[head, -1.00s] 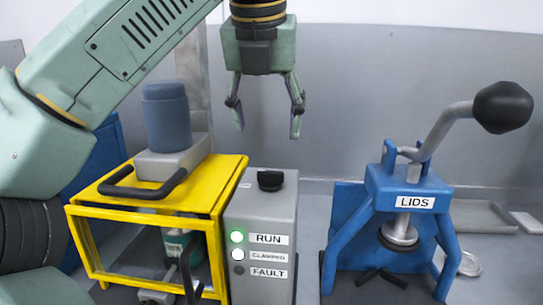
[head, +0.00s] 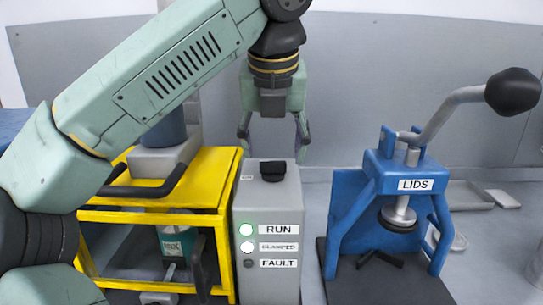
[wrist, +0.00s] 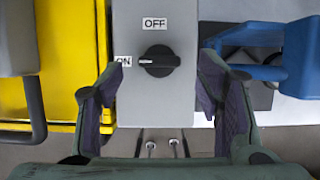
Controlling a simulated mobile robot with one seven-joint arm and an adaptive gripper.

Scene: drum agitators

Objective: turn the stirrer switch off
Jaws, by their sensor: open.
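The stirrer switch is a black rotary knob (head: 273,170) on top of a grey control box (head: 265,240). In the wrist view the knob (wrist: 158,61) has its pale pointer mark aimed left at the ON label (wrist: 123,61). The OFF label (wrist: 154,23) is above it in that view. My gripper (head: 273,152) is open and empty above the knob, pointing down. In the wrist view its fingers stand either side of the knob, apart from it.
A yellow frame (head: 165,217) with a grey-blue motor (head: 171,124) and a black handle stands close left of the box. A blue LIDS press (head: 395,190) with a long black-knobbed lever (head: 512,92) stands to the right. A grey wall is behind.

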